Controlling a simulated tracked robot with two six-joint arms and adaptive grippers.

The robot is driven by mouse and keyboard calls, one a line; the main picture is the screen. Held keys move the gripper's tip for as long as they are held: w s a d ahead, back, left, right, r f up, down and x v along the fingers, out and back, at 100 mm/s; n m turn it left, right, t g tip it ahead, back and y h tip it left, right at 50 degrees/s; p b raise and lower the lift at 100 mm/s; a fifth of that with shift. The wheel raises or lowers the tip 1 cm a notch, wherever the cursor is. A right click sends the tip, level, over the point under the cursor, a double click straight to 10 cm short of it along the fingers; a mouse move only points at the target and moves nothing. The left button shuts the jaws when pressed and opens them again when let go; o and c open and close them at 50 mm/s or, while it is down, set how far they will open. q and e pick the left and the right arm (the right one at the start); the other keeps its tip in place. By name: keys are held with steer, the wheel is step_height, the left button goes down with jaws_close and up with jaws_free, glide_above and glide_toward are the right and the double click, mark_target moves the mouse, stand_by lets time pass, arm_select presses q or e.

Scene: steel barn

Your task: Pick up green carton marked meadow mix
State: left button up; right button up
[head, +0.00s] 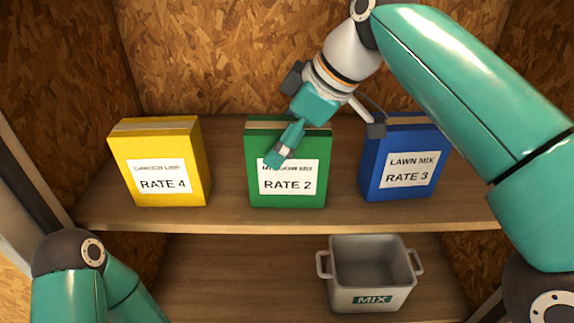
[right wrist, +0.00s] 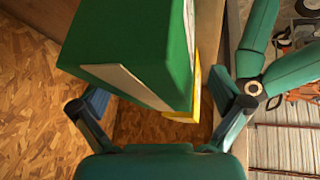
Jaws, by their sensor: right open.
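The green carton (head: 290,195) stands upright in the middle of the upper shelf. Its white label reads "RATE 2"; the line above is partly covered by my right gripper (head: 326,144). My left gripper is out of view.
A yellow carton (head: 160,165) marked RATE 4 stands left, and a blue carton (head: 385,180) marked LAWN MIX, RATE 3 stands right on the upper shelf (head: 225,218). A grey bin (head: 342,296) marked MIX stands on the lower shelf. Chipboard walls enclose the back and sides.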

steer(key=shift+w+a+f, duration=0.15)
steer(key=shift+a+f, duration=0.2)
steer(key=shift+f, duration=0.25)
steer(key=c, duration=1.7)
steer(key=shift+c, duration=0.4)
steer(key=shift+r, duration=0.2)
